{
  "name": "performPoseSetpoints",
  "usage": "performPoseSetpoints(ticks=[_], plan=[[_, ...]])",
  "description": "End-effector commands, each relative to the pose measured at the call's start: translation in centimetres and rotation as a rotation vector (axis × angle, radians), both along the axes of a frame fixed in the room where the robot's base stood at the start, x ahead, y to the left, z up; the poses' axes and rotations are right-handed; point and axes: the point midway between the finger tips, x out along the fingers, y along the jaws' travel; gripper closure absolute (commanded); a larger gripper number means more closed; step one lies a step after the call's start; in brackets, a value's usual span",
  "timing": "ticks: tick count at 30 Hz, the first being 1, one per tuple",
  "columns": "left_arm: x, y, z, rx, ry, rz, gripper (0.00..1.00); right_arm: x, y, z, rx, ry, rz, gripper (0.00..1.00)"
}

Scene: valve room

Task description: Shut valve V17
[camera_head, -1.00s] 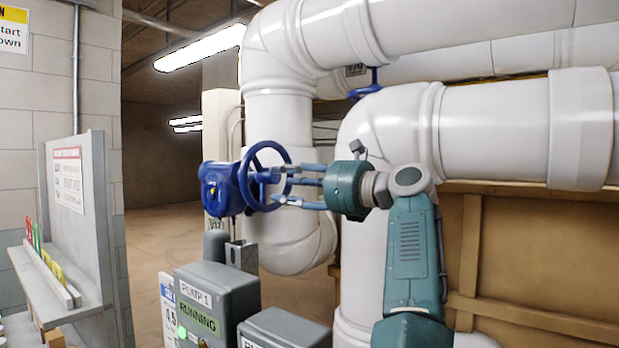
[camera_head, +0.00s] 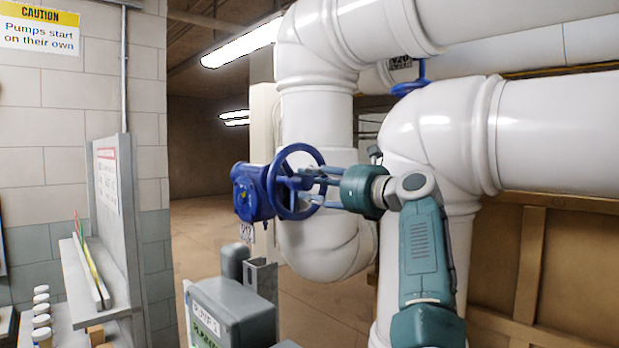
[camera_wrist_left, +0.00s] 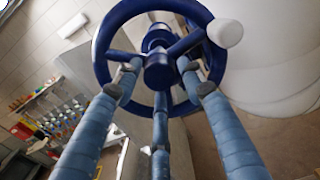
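A blue valve with a round spoked handwheel (camera_head: 296,150) stands at the middle of the head view, in front of a white pipe. A small tag (camera_head: 247,232) hangs below it; its text is too small to read surely. My left gripper (camera_head: 312,187) is at the wheel, its fingers spread and reaching to the hub and spokes. In the left wrist view the handwheel (camera_wrist_left: 100,40) is straight ahead, with the fingers (camera_wrist_left: 160,85) apart around the hub. Contact with the spokes cannot be told surely. My right gripper is out of view.
Another blue handwheel (camera_head: 411,86) with a tag sits higher, behind the large white pipes (camera_head: 560,135). A grey pump box (camera_head: 235,305) stands below the valve. A grey shelf panel (camera_head: 115,220) and bottles (camera_head: 41,320) are at the left. Open floor (camera_head: 205,235) lies between.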

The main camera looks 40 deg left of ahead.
Motion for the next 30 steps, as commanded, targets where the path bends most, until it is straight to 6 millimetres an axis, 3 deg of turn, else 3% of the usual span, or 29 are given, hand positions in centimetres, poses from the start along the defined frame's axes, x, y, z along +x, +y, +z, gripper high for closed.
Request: performPoseSetpoints(ticks=[5, 14, 20, 30], plan=[[0.1, 1.4, 0.0, 0.000, 0.001, 0.000, 0.60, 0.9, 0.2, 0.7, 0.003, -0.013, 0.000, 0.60], [0.2, 1.6, -0.1, 0.000, 0.000, -0.001, 0.60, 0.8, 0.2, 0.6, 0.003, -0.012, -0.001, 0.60], [0.2, 1.6, 0.0, 0.000, 0.000, -0.001, 1.00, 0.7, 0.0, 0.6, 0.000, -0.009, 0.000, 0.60], [0.0, 2.5, 0.1, 0.003, 0.025, -0.001, 1.00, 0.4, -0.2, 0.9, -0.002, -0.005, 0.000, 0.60]])
